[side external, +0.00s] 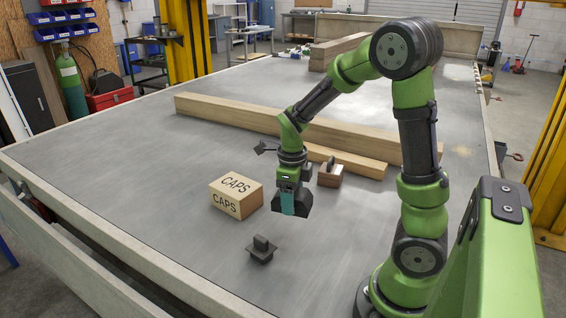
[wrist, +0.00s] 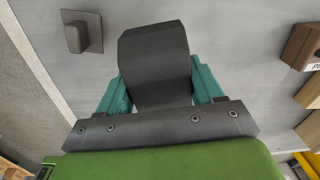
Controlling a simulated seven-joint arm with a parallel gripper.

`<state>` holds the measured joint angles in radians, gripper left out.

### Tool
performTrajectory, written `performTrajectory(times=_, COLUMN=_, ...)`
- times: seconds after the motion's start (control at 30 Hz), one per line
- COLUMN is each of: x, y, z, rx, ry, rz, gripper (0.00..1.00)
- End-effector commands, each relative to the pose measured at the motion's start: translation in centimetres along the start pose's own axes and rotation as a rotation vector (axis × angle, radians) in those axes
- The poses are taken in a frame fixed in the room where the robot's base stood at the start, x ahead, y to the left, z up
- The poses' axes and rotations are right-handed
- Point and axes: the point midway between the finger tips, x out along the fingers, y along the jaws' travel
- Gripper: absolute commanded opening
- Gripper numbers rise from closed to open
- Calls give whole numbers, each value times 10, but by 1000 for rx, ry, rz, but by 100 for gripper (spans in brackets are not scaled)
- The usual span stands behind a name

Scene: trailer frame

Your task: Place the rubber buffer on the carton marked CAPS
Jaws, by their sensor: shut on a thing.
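My gripper (side external: 287,203) is shut on a dark grey block with bevelled corners, which I take to be the rubber buffer (side external: 305,204). In the wrist view the buffer (wrist: 155,60) sits between the two teal fingers of my gripper (wrist: 160,88) and sticks out past them. The tan carton marked CAPS (side external: 228,206) stands on the grey deck, just left of my gripper in the side view. Its top looks bare. The carton is not visible in the wrist view. I cannot tell how high the buffer is above the deck.
A dark block on a square plate (side external: 261,252) lies in front; it also shows in the wrist view (wrist: 82,32). A small brown box (side external: 330,179) with a dark piece on top stands behind my gripper, before long timbers (side external: 250,118). The deck (side external: 110,165) left of the carton is clear.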

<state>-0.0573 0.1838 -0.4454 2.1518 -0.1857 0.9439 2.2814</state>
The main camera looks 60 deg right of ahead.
Motion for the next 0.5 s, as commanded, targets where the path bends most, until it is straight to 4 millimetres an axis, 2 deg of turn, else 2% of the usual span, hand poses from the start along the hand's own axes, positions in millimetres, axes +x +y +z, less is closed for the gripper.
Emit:
performTrajectory(times=0.03, x=-9, y=1, z=19, rx=14, ry=-5, rz=-4, gripper=25)
performTrajectory(times=0.1, x=-20, y=2, z=36, rx=52, ry=-9, rz=-1, gripper=25)
performTrajectory(times=0.2, x=-32, y=2, z=51, rx=109, ry=-12, rz=9, gripper=25)
performTrajectory(times=0.3, x=-41, y=0, z=58, rx=164, ry=-14, rz=23, gripper=25)
performTrajectory(times=0.4, x=-39, y=-3, z=66, rx=188, ry=-1, rz=34, gripper=25)
performTrajectory(times=0.5, x=-36, y=-13, z=86, rx=190, ry=0, rz=33, gripper=25)
